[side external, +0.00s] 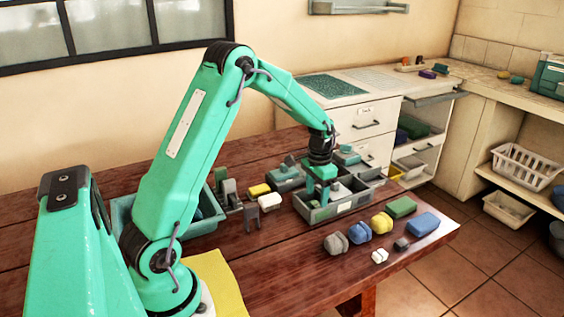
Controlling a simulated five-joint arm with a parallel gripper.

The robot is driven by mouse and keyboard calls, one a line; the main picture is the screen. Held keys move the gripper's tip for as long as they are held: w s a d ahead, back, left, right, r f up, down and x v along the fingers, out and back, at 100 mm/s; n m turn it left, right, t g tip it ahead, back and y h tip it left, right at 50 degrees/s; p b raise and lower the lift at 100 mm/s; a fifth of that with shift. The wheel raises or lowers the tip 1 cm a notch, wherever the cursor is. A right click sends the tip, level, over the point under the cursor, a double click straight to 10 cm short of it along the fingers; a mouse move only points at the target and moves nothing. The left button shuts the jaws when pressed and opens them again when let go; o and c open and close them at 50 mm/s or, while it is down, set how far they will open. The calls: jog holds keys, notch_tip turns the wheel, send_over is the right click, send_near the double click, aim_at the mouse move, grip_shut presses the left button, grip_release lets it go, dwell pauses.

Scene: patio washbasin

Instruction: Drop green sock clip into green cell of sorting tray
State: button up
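The grey sorting tray (364,198) stands on the wooden table, with several cells and a pale label on its front wall. My gripper (321,197) points straight down over the tray's left part, its fingertips low at or inside a cell. The fingers are small and partly hidden, so I cannot tell whether they are open or shut. I cannot make out the green sock clip; anything between the fingers blends with the green of my gripper. The cell colours are mostly hidden by my gripper and the tray walls.
In front of the tray lie a grey bundle (336,244), blue bundle (359,232), yellow bundle (382,222), green block (402,207) and blue block (423,224). Left are a yellow block (259,190), white block (269,201) and teal bin (203,222). A white cabinet (366,122) stands behind.

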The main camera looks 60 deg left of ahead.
jog(key=shift+r, duration=0.15)
notch_tip(320, 180, up, 8)
jog(key=shift+f, duration=0.2)
dwell(0.5)
dwell(0.4)
jog(key=s+d+r+t, duration=0.3)
jog(key=s+d+r, duration=0.6)
jog(key=s+r, duration=0.1)
jog(key=s+d+r+t, duration=0.1)
jog(key=s+d, duration=0.5)
jog(key=s, duration=0.7)
jog(key=shift+d+t, duration=0.15)
jog(key=shift+t, duration=0.65)
